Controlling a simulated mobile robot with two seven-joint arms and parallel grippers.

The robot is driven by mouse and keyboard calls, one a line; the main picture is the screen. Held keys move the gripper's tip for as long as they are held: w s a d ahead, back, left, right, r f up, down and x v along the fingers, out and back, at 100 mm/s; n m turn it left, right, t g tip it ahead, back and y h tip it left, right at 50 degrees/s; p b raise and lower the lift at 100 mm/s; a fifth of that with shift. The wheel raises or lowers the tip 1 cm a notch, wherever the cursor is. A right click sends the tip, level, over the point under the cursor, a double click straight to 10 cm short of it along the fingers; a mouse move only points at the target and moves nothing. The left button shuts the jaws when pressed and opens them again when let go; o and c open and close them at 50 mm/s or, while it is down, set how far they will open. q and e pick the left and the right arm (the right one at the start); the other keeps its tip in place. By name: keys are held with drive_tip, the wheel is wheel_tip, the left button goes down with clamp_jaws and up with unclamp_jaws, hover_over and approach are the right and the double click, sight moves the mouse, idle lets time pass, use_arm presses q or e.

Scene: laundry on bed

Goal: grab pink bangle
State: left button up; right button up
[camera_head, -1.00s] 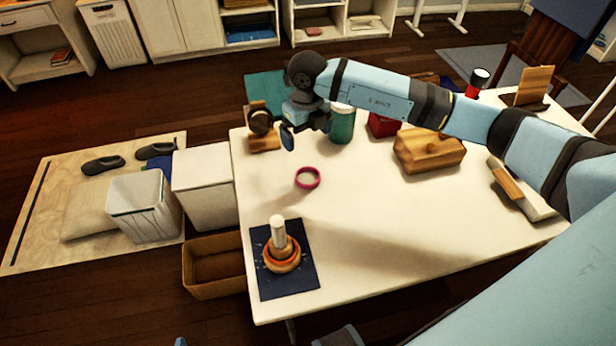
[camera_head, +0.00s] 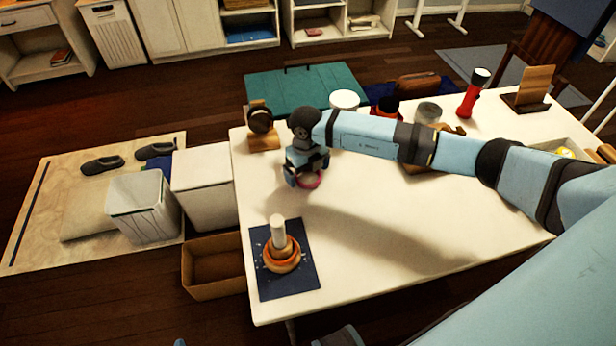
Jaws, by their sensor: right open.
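The pink bangle (camera_head: 309,181) lies on the white table (camera_head: 350,265), left of its middle. Most of its ring is hidden behind my right gripper; only part of its near right side shows. My right gripper (camera_head: 303,180) points down at the bangle from above, with its arm coming in from the right. It is open, and its fingers are close over or around the bangle; I cannot tell whether they touch it.
A wooden ring stand (camera_head: 278,240) with rings stands on a dark blue mat (camera_head: 300,282) at the front left. A headphone stand (camera_head: 262,130) is behind the gripper. A red flashlight (camera_head: 472,95) stands at the back right. The table's front middle is clear.

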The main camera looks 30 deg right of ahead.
drive_tip(key=shift+f, duration=0.35)
drive_tip(key=c, duration=1)
drive_tip(key=shift+r, duration=0.15)
